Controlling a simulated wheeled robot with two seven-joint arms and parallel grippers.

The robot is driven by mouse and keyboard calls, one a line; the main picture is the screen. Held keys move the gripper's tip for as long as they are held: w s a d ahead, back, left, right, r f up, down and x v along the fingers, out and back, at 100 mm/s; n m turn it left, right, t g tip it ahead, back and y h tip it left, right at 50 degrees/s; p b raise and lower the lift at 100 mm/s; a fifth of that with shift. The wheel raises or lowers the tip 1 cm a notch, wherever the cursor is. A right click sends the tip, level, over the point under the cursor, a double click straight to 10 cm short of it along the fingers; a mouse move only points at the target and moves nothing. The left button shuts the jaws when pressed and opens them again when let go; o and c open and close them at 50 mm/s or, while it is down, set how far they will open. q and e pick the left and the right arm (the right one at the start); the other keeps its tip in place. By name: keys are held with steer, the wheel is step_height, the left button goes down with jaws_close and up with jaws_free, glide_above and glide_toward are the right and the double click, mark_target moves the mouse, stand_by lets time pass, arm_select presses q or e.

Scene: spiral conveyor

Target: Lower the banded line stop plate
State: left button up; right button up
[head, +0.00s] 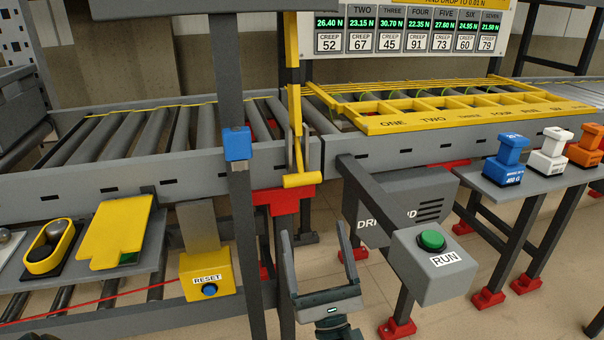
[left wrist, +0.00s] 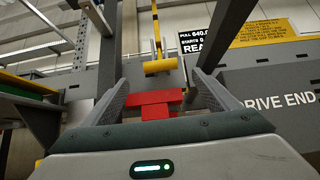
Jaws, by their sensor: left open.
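The banded line stop plate (head: 293,62) stands upright across the roller line in the head view, yellow with dark bands. A yellow crossbar handle (head: 302,180) sits at its lower end, in front of the conveyor rail; this handle also shows in the left wrist view (left wrist: 160,66). A red block (head: 285,198) is just below the handle. My left gripper (head: 315,232) is open and empty, below and in front of the handle, apart from it. In the left wrist view the handle appears between and beyond the fingertips (left wrist: 158,82). My right gripper is not in view.
A grey box with a green RUN button (head: 432,240) stands close right of my gripper. A yellow RESET box (head: 207,275) is at left. A grey post (head: 233,80) rises left of the stop. Blue, white and orange weights stand on a right shelf (head: 530,190).

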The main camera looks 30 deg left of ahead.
mark_target(304, 184)
arm_select(q)
steer(key=p+x, duration=0.1)
steer(key=x, duration=1.3)
steer(key=shift+p, duration=0.3)
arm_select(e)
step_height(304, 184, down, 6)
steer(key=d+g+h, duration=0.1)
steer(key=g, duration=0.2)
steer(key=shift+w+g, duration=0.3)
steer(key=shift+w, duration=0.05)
arm_select(q)
steer(key=c, duration=1.5)
